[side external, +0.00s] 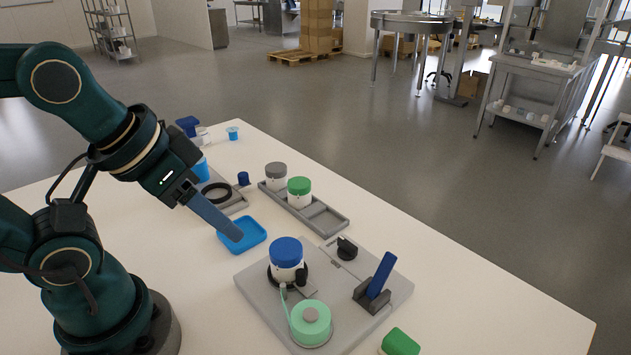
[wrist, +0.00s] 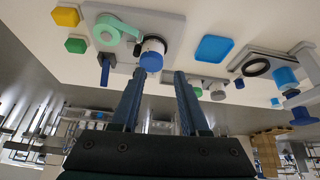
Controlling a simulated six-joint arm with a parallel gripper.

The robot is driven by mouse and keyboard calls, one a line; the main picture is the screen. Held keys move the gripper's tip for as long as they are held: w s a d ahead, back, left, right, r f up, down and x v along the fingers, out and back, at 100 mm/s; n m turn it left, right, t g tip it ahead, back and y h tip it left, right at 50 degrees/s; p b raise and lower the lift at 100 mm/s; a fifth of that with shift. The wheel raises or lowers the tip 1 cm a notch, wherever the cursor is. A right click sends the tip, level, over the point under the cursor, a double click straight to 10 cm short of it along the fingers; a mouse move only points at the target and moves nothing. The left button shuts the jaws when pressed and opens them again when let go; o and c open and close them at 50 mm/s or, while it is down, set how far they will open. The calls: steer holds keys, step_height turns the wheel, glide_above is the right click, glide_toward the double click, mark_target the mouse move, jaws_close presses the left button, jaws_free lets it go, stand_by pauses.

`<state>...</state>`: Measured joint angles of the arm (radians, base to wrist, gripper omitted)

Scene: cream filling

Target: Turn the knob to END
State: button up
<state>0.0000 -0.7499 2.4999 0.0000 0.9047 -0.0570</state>
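A black knob (side external: 346,248) sits on the far corner of the grey board (side external: 256,288) in the side view. I cannot read its markings or tell its setting. In the wrist view I cannot make the knob out; a finger may hide it. My gripper (side external: 235,236) is above the table, left of the knob and apart from it, near the blue tray. The wrist view shows its two fingers spread with nothing between them (wrist: 160,76), so it is open and empty.
The board carries a blue-lidded jar (side external: 286,255), a green tape roll (side external: 311,321) and an upright blue lever (side external: 381,273). A blue tray (side external: 249,234) lies left. A grey rack (side external: 325,219) holds grey- and green-lidded jars behind. A green block (side external: 400,342) is in front.

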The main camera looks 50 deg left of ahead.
steer(key=w+r+n, duration=0.5)
steer(key=n, duration=0.3)
steer(key=n+g, duration=0.5)
steer(key=n, duration=0.5)
glide_above(348, 242)
steer(key=f, duration=0.9)
steer(key=shift+w+a+f, duration=0.1)
steer(key=shift+w+a, duration=0.05)
steer(key=shift+a, duration=0.05)
steer(key=shift+m+g, duration=0.3)
steer(key=f, duration=0.6)
steer(key=shift+s+d+f, duration=0.15)
steer(key=shift+s+d, duration=0.05)
steer(key=shift+s, duration=0.05)
steer(key=shift+f, duration=0.75)
jaws_close()
